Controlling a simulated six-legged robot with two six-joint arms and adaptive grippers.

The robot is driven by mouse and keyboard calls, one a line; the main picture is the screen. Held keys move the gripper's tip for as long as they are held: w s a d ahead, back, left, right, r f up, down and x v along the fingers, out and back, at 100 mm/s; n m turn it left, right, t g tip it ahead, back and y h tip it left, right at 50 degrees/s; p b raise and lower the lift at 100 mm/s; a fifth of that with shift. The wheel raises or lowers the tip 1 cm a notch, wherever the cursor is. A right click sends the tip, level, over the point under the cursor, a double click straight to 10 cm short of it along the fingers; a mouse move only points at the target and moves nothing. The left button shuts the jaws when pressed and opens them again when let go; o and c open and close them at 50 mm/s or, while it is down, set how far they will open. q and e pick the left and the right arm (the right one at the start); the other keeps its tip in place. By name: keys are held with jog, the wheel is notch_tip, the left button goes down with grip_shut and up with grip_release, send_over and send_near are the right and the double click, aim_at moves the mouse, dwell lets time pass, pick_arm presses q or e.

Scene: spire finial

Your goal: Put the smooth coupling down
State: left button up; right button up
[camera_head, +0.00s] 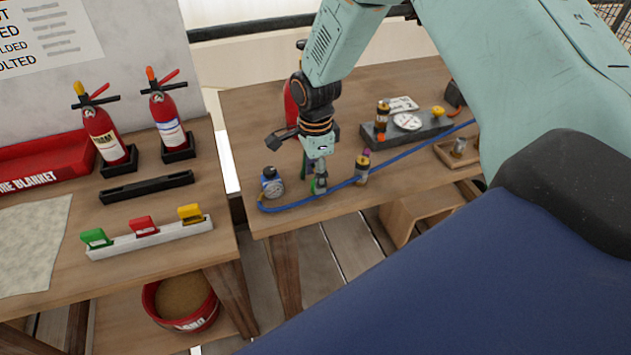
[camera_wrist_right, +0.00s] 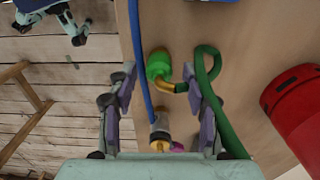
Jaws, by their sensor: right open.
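My right gripper (camera_head: 318,184) hangs low over the front edge of the middle table. In the right wrist view its two fingers (camera_wrist_right: 165,90) are spread apart. Between the fingertips shows a green-capped fitting (camera_wrist_right: 158,65) with a brass elbow and a green hose. A silver and brass coupling with a purple knob (camera_wrist_right: 160,132) shows nearer the palm; in the head view it stands on the table (camera_head: 362,168), right of the gripper. I cannot tell which piece is the smooth coupling. A teal and dark part of mine, perhaps the left gripper (camera_wrist_right: 62,22), is at the wrist view's upper left.
A blue hose (camera_head: 305,203) curves along the table front. A dark block (camera_head: 405,130) with fittings and a wooden tray (camera_head: 447,153) lie to the right. A red cylinder (camera_wrist_right: 294,105) stands close to the gripper's right in the wrist view.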

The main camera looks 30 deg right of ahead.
notch_tip(320, 180, up, 8)
jog(key=shift+f+p, duration=0.1)
jog(key=shift+p, duration=0.2)
jog(key=s+a+f+n, duration=0.6)
jog(key=s+f+n, duration=0.3)
jog(key=s+f, duration=0.35)
jog(key=s+a+f+n, duration=0.1)
jog(key=s+f+n, duration=0.1)
jog(key=s+n, duration=0.3)
jog(key=s+f+n, duration=0.3)
jog(key=s+n, duration=0.3)
jog(key=s, duration=0.8)
jog(key=shift+s+a+f, duration=0.2)
jog(key=shift+a+f, duration=0.05)
jog(key=shift+a, duration=0.15)
jog(key=shift+f, duration=0.1)
notch_tip(320, 180, down, 10)
jog(key=b, duration=0.9)
jog(key=shift+r+b, duration=0.25)
jog(key=shift+b, duration=0.15)
